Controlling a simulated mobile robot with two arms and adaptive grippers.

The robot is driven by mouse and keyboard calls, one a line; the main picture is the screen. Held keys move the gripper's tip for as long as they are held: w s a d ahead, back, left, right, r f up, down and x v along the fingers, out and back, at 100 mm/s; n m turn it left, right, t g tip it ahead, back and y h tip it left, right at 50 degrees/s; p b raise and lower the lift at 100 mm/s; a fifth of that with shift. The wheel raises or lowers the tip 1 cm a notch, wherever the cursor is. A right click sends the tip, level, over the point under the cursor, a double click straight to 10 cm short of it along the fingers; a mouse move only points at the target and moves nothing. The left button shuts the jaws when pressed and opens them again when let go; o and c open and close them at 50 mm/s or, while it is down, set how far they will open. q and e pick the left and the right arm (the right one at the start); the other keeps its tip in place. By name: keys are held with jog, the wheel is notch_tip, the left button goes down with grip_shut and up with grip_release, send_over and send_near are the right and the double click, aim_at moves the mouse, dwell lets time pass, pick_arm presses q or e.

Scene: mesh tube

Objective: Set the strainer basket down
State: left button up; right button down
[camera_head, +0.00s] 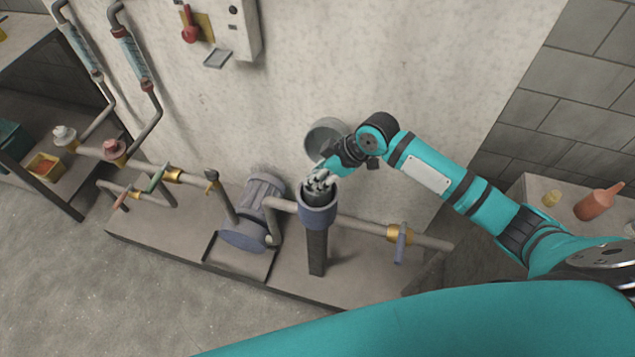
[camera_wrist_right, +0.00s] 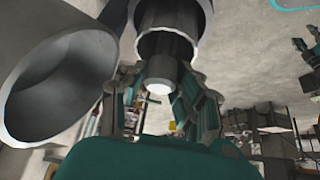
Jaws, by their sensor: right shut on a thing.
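The strainer basket is a dark cylinder (camera_head: 316,196) at the mouth of the blue-grey strainer housing (camera_head: 318,215), which stands on a dark post in the head view. My right gripper (camera_head: 320,180) is right above the housing, pointing down, shut on the basket's top. In the right wrist view, the fingers of my right gripper (camera_wrist_right: 160,98) are on both sides of the dark basket (camera_wrist_right: 164,45), which has a pale round end. The basket appears to be partly inside the housing's pale rim (camera_wrist_right: 203,30). How deep it sits is hidden. My left gripper is not in view.
A round grey open lid (camera_head: 325,138) is close behind my right gripper; it looms large in the wrist view (camera_wrist_right: 60,85). A pump (camera_head: 262,195) and pipes flank the housing. A side table (camera_head: 540,190) at right holds an orange bottle (camera_head: 597,203).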

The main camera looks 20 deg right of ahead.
jog(key=shift+w+f, duration=0.1)
jog(key=shift+f, duration=1.8)
jog(key=c, duration=1)
grip_release()
jog(key=shift+f, duration=0.15)
jog(key=shift+r, duration=0.2)
jog(key=v, duration=1.2)
